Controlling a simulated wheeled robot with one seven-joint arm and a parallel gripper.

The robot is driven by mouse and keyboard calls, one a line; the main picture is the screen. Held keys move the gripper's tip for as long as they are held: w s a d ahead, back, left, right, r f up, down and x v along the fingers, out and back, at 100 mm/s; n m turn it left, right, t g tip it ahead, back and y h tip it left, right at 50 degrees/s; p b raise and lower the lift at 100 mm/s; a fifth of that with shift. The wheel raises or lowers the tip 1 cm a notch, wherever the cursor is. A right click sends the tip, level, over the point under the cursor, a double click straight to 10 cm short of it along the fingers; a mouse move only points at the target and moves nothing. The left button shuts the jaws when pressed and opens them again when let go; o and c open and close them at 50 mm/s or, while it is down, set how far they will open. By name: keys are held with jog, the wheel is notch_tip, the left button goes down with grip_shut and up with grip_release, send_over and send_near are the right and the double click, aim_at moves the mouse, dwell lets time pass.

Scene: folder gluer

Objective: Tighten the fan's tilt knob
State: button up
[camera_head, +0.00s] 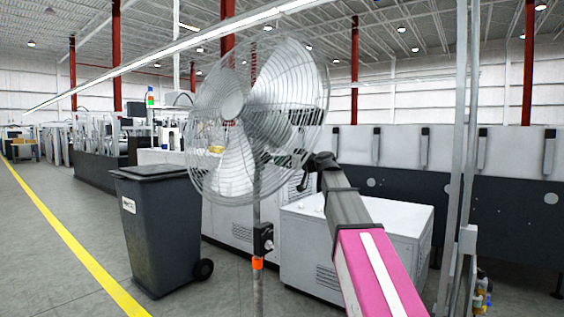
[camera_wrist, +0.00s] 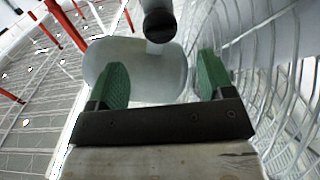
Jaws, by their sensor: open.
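The pedestal fan (camera_head: 232,105) stands in the centre of the head view, its round wire cage facing left on a grey pole. My gripper (camera_head: 288,159) is behind the lower right of the cage, partly hidden by wires. In the wrist view my gripper (camera_wrist: 162,78) has its two green pads apart, with nothing held between them. A pale rounded fan housing (camera_wrist: 135,60) lies beyond the pads. A dark round knob-like part (camera_wrist: 160,26), probably the tilt knob, shows above and between the fingertips, apart from them. The knob cannot be made out in the head view.
The fan's wire guard (camera_wrist: 285,80) runs close along the right of my gripper. A dark wheeled bin (camera_head: 160,230) stands left of the fan. A white cabinet (camera_head: 310,250) stands behind the pole, and a grey post (camera_head: 458,150) rises at right. Floor is free at left.

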jog(key=s+d+f+m+g+h, duration=0.2)
jog(key=f, duration=1)
jog(key=s+d+f+m+g+h, duration=0.1)
jog(key=s+f+h, duration=0.2)
jog(key=f, duration=0.9)
jog(key=s+d+f+m+g+h, duration=0.2)
jog(key=f, duration=1.1)
jog(key=s+d+f+m+g+h, duration=0.2)
jog(key=s+d+f, duration=0.3)
jog(key=s+f, duration=0.5)
jog(key=s+d+f+m+g+h, duration=0.3)
jog(key=s+f, duration=0.8)
jog(key=f, duration=0.4)
jog(key=d+g+h, duration=0.1)
jog(key=d+h, duration=0.1)
jog(key=d, duration=0.1)
jog(key=shift+f, duration=0.25)
